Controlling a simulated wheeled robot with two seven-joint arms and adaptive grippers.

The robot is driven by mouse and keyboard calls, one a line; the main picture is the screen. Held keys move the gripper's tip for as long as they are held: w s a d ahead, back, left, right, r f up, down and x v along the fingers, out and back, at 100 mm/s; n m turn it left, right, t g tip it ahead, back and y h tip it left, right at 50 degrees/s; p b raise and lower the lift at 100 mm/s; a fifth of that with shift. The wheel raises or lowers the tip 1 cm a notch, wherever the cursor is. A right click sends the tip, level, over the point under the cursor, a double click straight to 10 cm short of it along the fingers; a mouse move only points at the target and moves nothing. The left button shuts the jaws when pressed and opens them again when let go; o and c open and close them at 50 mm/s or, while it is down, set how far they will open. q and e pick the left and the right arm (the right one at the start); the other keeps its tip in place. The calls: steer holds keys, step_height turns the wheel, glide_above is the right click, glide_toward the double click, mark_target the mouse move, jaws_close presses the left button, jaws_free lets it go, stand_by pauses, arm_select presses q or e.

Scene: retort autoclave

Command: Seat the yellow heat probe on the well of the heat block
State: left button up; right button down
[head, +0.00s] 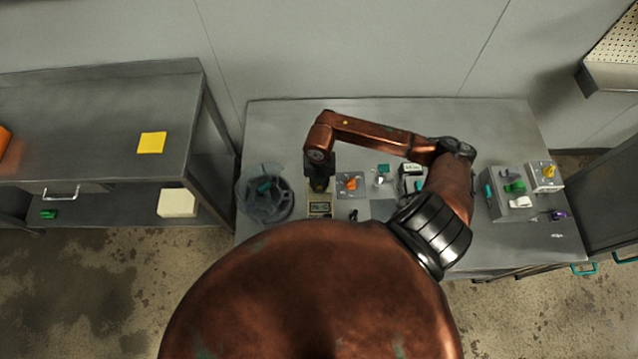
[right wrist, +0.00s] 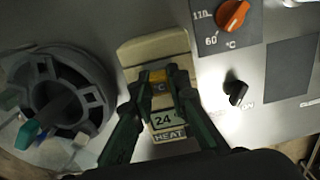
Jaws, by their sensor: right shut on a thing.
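The heat block (right wrist: 152,48) is a beige unit with a display reading 24 and the label HEAT, in the middle of the right wrist view. In the head view its display end (head: 320,209) shows just below my right gripper (head: 319,187). The yellow heat probe (right wrist: 157,77) shows as a small amber piece between the fingertips of my right gripper, which also appears in the right wrist view (right wrist: 158,80). The gripper is shut on it, over the block. The well is hidden, and I cannot tell whether the probe touches the block. My left gripper is not in view.
A round grey ribbed vessel (right wrist: 68,92) stands close left of the block. An orange knob (right wrist: 233,14) and a black switch (right wrist: 236,91) lie to its right. A box with coloured knobs (head: 510,191) stands at the table's right. The table (head: 285,135) behind is clear.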

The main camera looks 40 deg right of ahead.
steer(key=c, duration=1.8)
jaws_free()
steer(key=shift+o, duration=0.4)
steer(key=o, duration=0.3)
steer(key=shift+o, duration=0.2)
steer(key=shift+r, duration=0.1)
steer(key=shift+r+p, duration=2.4)
steer(key=shift+r, duration=1)
